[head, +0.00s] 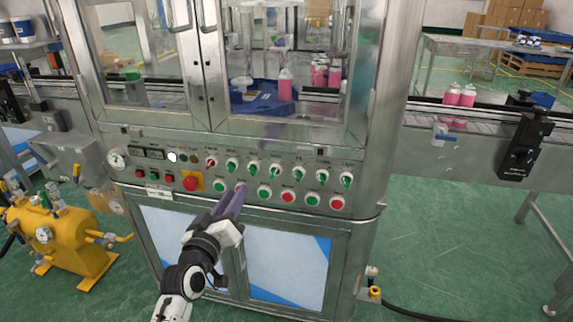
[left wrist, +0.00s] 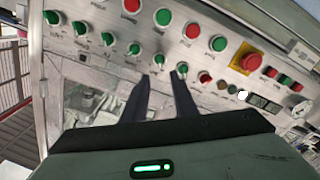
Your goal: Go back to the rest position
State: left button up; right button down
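The grey control panel (head: 228,178) of the crimping machine carries two rows of knobs and buttons, with a red emergency button (head: 190,184) on a yellow plate. My left gripper (head: 241,188) reaches up to the lower row, between two green buttons, and covers what lies behind its tips. In the left wrist view its two dark fingers (left wrist: 164,74) stand apart with nothing between them. They overlap the row of switches there, near a green knob (left wrist: 158,60). I cannot tell whether the tips touch the panel. My right gripper is not in view.
A yellow tank (head: 62,238) stands at the lower left. Green floor (head: 450,250) is open at the lower right.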

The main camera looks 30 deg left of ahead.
pick_arm(q)
jog(key=s+d+f+m+g+h, duration=0.4)
jog(key=s+d+f+m, duration=0.3)
jog(key=d+f, duration=0.55)
jog(key=s+d+f+m+g+h, duration=0.1)
jog(key=s+d+f+m+g, duration=0.1)
jog(key=s+d+f, duration=0.3)
jog(key=s+d+f+m+g+h, duration=0.1)
jog(key=s+d+f+m+g, duration=0.1)
jog(key=s+f, duration=0.7)
jog(key=s+d+g, duration=0.1)
jog(key=s+d, duration=0.1)
jog(key=s, duration=0.2)
jog(key=shift+s+d+h, duration=0.3)
jog(key=shift+s+d, duration=0.05)
jog(key=shift+d, duration=0.05)
jog(key=shift+f, duration=0.1)
dwell(0.4)
